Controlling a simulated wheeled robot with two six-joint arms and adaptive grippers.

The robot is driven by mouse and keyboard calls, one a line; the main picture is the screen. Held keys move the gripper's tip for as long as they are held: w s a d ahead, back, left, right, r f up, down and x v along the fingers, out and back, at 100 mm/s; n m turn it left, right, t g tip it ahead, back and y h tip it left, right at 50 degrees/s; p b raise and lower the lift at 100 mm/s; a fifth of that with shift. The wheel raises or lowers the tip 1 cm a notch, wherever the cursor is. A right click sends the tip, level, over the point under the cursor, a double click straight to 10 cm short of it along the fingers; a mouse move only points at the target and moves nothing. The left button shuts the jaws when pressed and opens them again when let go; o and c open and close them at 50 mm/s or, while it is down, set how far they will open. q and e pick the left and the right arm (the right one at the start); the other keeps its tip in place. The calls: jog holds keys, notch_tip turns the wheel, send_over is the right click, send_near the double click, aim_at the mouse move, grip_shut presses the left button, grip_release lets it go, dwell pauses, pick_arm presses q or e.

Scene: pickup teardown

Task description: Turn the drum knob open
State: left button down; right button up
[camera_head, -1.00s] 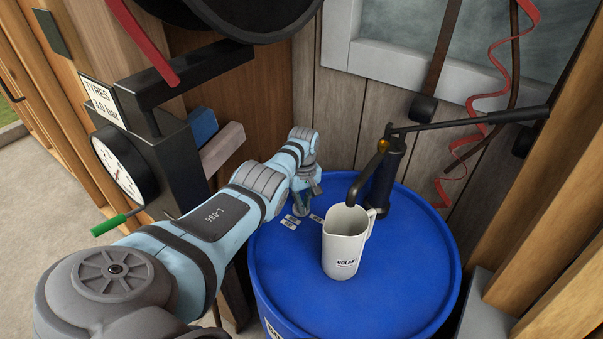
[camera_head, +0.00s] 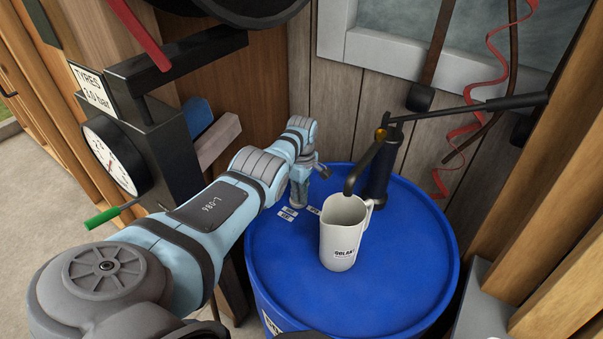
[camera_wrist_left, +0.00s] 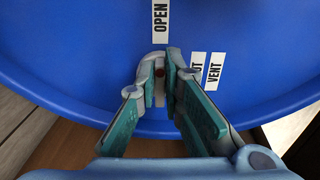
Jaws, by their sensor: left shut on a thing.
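The blue drum (camera_head: 400,270) stands against the plank wall. The small grey drum knob (camera_wrist_left: 158,82), with a dark red mark, sits on its lid in the left wrist view. My left gripper (camera_wrist_left: 160,86) is shut on the knob, one teal-padded finger on each side. In the head view the gripper (camera_head: 298,200) points down at the lid and hides the knob. The OPEN label (camera_wrist_left: 160,22) lies just above the knob in the wrist view. The VENT label (camera_wrist_left: 214,71) and a partly covered label (camera_wrist_left: 197,68) lie to its right. My right gripper is not in view.
A white jug (camera_head: 342,235) stands on the lid under the spout of a dark hand pump (camera_head: 380,165). The pump's long lever (camera_head: 470,112) reaches right. A tyre gauge (camera_head: 110,157) with a green-tipped part stands left. The lid's front right is clear.

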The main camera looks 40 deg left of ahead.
pick_arm(q)
jog(key=shift+w+a+r, duration=0.1)
jog(key=c, duration=1.7)
grip_release()
notch_tip(320, 180, up, 12)
jog(key=shift+f, duration=0.1)
